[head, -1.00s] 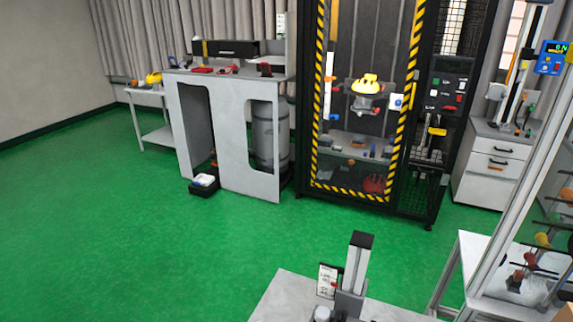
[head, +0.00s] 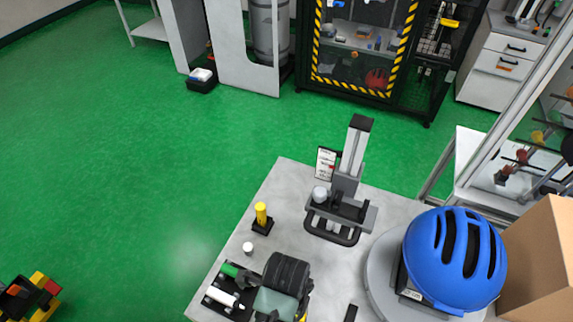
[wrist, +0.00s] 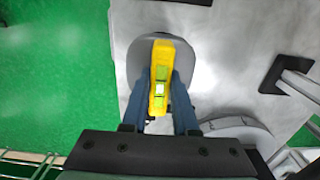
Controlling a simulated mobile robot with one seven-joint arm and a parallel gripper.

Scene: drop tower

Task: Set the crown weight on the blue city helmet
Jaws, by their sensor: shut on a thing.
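The blue city helmet (head: 455,258) sits on a round grey stand (head: 380,262) at the right end of the grey table in the head view. It has long dark vents over its top and seems slightly tilted. My gripper (wrist: 158,88) shows in the wrist view, shut on a yellow block (wrist: 160,60) with a green vial on top, apparently the crown weight's grip. A grey rounded plate (wrist: 140,55) lies just under the block; I cannot tell if it is part of the weight.
A cardboard box (head: 540,255) stands right of the helmet. Green floor lies open at left.

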